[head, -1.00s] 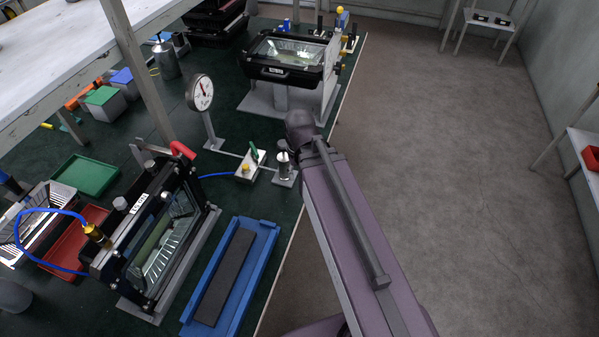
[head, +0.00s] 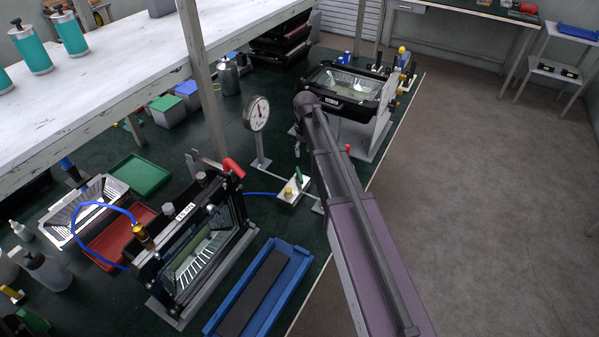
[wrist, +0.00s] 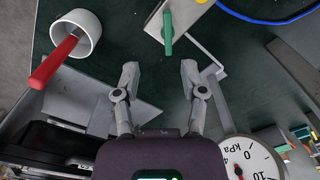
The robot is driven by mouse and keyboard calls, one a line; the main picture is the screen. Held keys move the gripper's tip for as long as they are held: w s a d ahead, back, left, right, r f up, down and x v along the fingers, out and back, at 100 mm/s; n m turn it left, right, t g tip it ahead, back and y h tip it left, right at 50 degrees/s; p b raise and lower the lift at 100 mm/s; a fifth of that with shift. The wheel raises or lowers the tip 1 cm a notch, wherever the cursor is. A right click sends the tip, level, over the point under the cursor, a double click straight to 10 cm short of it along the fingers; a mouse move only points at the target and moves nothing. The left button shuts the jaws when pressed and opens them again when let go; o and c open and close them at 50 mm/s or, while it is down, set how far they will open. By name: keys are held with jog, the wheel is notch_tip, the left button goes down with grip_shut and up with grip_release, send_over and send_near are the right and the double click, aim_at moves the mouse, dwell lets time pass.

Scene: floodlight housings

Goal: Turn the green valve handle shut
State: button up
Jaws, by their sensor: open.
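The green valve handle (head: 298,175) stands on a pale block (head: 288,196) on the bench in the head view. In the wrist view the green handle (wrist: 168,33) is near the top centre, on the corner of the pale block (wrist: 184,10). My gripper (wrist: 160,72) is open and empty, its two fingers spread apart. The handle lies ahead of the fingertips in the picture, apart from them. In the head view my arm hides the gripper fingers. The pressure gauge (head: 257,114) stands behind the block, and its dial (wrist: 247,160) shows at the wrist view's lower right.
A red lever (wrist: 53,62) on a pale ring (wrist: 77,30) is left of my fingers in the wrist view. A floodlight housing (head: 195,245) with a blue hose stands front left, another (head: 345,88) behind. A blue tray (head: 262,290) lies in front.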

aim_at(299, 173)
jog(key=w, duration=0.1)
jog(key=w+a, duration=0.1)
jog(key=w, duration=0.1)
jog(key=shift+w+a, duration=0.1)
jog(key=shift+a, duration=0.25)
jog(key=shift+f, duration=0.1)
notch_tip(299, 173, down, 13)
jog(key=b, duration=1.3)
jog(key=shift+f+b, duration=0.2)
jog(key=shift+b, duration=0.15)
grip_shut()
